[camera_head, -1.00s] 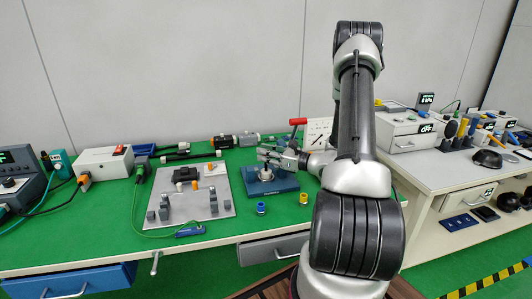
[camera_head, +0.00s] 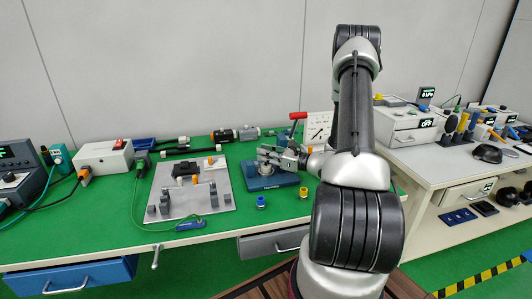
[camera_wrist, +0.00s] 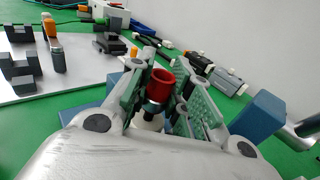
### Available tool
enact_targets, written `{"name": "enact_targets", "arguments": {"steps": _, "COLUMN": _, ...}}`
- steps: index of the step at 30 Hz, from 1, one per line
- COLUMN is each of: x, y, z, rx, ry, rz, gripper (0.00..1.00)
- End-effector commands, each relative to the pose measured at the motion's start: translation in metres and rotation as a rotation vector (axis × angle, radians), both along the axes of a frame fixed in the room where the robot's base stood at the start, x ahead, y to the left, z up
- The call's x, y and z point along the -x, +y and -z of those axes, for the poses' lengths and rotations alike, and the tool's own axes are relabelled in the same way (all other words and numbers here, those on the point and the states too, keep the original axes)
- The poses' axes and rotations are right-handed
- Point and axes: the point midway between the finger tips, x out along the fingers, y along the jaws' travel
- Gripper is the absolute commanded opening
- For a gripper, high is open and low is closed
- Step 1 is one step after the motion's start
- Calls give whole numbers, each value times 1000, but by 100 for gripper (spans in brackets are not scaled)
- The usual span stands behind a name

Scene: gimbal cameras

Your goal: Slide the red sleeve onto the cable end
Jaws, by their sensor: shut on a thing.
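The red sleeve (camera_wrist: 161,82) stands upright between the fingers of my gripper (camera_wrist: 160,98) in the wrist view, its open round top facing up. My gripper is shut on it. A dark ringed piece (camera_wrist: 152,107) and a pale part show directly below the sleeve; I cannot tell whether this is the cable end or how far the sleeve is over it. In the head view my gripper (camera_head: 272,157) is over the blue fixture (camera_head: 270,184), and its fingers hide the sleeve.
A blue ring (camera_head: 261,202) and a yellow ring (camera_head: 303,192) stand on the green mat in front of the fixture. A grey plate (camera_head: 215,207) with blocks lies to the left. A red lever (camera_head: 298,116) rises behind my gripper.

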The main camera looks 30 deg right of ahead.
Motion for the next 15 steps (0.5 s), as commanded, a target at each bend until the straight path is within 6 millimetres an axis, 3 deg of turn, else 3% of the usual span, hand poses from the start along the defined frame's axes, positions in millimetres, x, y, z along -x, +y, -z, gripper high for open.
{"name": "enact_targets", "arguments": {"steps": 9, "x": 0, "y": 0, "z": 8, "rx": -1, "ry": 1, "rz": 0, "gripper": 0}}
{"name": "enact_targets", "arguments": {"steps": 10, "x": 0, "y": 0, "z": 8, "rx": 0, "ry": 0, "rz": 0, "gripper": 25}}
{"name": "enact_targets", "arguments": {"steps": 13, "x": 0, "y": 0, "z": 8, "rx": 0, "ry": 0, "rz": 0, "gripper": 43}}
{"name": "enact_targets", "arguments": {"steps": 15, "x": 0, "y": 0, "z": 8, "rx": 0, "ry": 0, "rz": 0, "gripper": 45}}
